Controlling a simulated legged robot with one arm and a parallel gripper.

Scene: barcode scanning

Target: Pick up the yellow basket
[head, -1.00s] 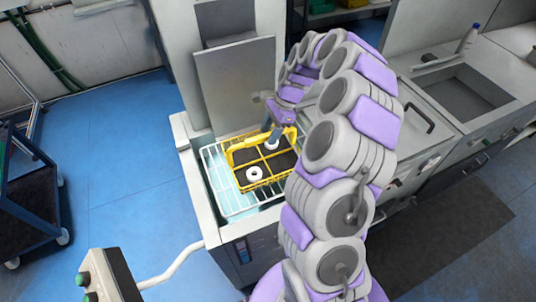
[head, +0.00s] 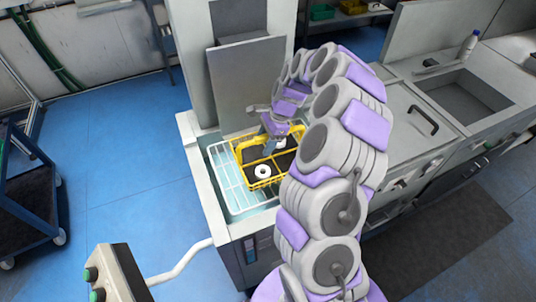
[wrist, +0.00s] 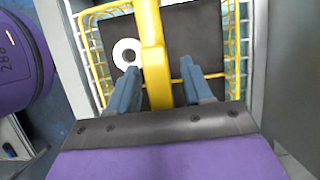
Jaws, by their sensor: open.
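The yellow basket (head: 258,163) sits in the white wire rack inside the open machine. My gripper (head: 270,147) is at the basket's far side. In the wrist view my gripper (wrist: 162,82) has its two blue-grey fingers apart, one on each side of the handle. Whether the fingers touch the handle I cannot tell. One white ring (wrist: 127,52) shows left of the handle.
The white wire rack (head: 226,180) and the machine's pale rim (head: 200,190) surround the basket. A raised metal door panel (head: 238,85) stands right behind it. A counter with a sink (head: 468,97) is at right. A dark cart (head: 28,190) stands at left.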

